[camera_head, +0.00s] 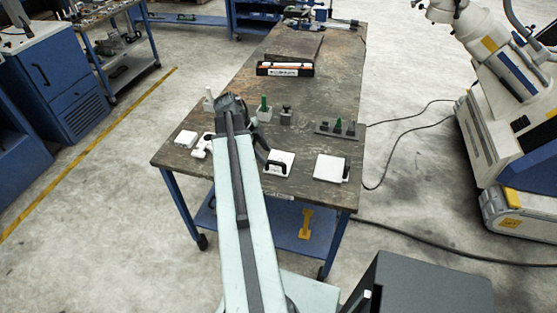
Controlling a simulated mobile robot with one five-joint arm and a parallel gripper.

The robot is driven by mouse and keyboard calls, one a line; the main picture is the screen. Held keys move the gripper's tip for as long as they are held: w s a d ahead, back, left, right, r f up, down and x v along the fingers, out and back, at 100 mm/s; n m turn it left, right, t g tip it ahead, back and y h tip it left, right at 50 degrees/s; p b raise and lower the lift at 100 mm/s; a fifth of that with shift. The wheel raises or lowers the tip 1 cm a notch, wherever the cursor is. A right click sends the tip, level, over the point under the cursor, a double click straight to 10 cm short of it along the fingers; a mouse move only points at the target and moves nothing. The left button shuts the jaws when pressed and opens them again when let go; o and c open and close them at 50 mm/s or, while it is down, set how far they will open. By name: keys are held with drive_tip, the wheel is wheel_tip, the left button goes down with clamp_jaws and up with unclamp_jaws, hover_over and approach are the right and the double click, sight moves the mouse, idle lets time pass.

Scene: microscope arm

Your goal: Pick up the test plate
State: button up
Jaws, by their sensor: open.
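Two flat white square plates lie near the front edge of the workbench: a left plate (284,157) and a right plate (330,167) with a dark piece at its right edge. I cannot tell from their look which is the test plate. My pale green arm reaches forward over the bench. No object shows between the jaws.
The workbench (345,90) also holds a white block (186,138), a white fitting (202,150), a green-topped holder (264,113), a dark rack (338,130) and an orange-and-black tray (285,69). A large white machine (490,110) stands right, with cables on the floor.

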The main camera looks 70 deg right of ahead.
sight(275, 162)
drive_tip(key=shift+s+d+f+m+b, duration=0.2)
drive_tip(key=shift+s+d+f+b, duration=0.05)
drive_tip(key=shift+s+f+b, duration=0.25)
drive_tip(key=shift+s+d+f+m+b, duration=0.2)
drive_tip(key=shift+s+f+b, duration=0.2)
drive_tip(key=shift+f+b, duration=0.15)
drive_tip(key=shift+s+d+f+b, duration=0.1)
drive_tip(key=shift+s+f+b, duration=0.05)
drive_tip(key=shift+f+b, duration=0.15)
drive_tip(key=shift+r, duration=0.15)
drive_tip(key=b+x, duration=0.4)
drive_tip(key=x, duration=0.1)
drive_tip(key=shift+s+b, duration=0.15)
drive_tip(key=shift+b, duration=0.2)
drive_tip(key=shift+r, duration=0.1)
clamp_jaws()
